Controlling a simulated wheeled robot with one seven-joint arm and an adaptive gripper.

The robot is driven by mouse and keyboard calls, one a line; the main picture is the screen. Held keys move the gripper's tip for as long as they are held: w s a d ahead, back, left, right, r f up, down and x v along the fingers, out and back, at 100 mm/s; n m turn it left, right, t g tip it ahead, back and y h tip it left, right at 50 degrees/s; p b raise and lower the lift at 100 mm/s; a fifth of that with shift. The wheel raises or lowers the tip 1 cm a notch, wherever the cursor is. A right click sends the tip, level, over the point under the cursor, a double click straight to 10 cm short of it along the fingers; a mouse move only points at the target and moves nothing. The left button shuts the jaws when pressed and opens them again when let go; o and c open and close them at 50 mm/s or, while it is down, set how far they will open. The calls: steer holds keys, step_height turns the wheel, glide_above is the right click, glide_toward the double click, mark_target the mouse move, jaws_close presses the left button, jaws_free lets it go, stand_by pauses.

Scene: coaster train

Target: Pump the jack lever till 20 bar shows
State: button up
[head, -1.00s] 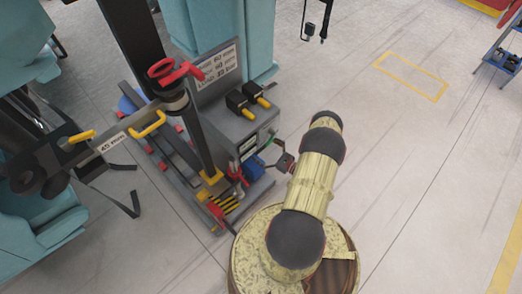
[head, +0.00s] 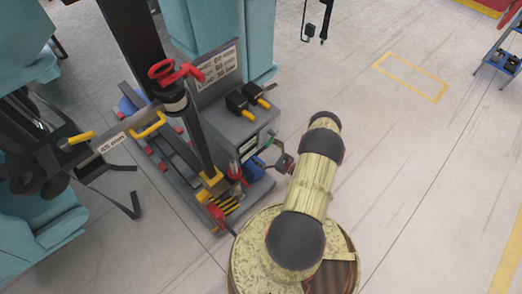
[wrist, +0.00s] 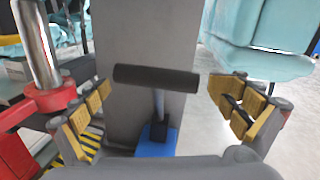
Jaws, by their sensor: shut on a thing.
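The jack lever has a black cross handle (wrist: 156,79) on a metal rod. The rod rises from a blue pump block (wrist: 157,141) beside a grey cabinet. The block also shows in the head view (head: 255,171), low on the cabinet's front. My gripper (wrist: 160,88) is shut on the handle, with yellow-padded fingers at its two ends. In the head view my gripper (head: 281,163) is just right of the block, and the lever is mostly hidden. Small green displays (head: 248,147) are on the cabinet front; their figures are too small to read.
The grey cabinet (head: 237,130) carries a sign and two black-and-yellow handles. A dark post with a red handwheel (head: 166,72) stands left of it. A chrome rod with a red collar (wrist: 50,97) is close to my left finger. Open floor (head: 410,150) lies to the right.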

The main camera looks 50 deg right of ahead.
steer(key=shift+a+f, duration=0.4)
steer(key=shift+a, duration=0.4)
steer(key=c, duration=0.4)
steer(key=o, duration=1.4)
steer(key=shift+o, duration=0.5)
steer(key=shift+s+d, duration=0.1)
steer(key=shift+d, duration=0.15)
steer(key=s+d, duration=0.1)
steer(key=s, duration=0.7)
steer(key=shift+s+d+r, duration=0.25)
steer(key=shift+s+r, duration=0.1)
steer(key=shift+r, duration=0.05)
steer(key=s, duration=1.2)
steer(key=shift+d, duration=0.2)
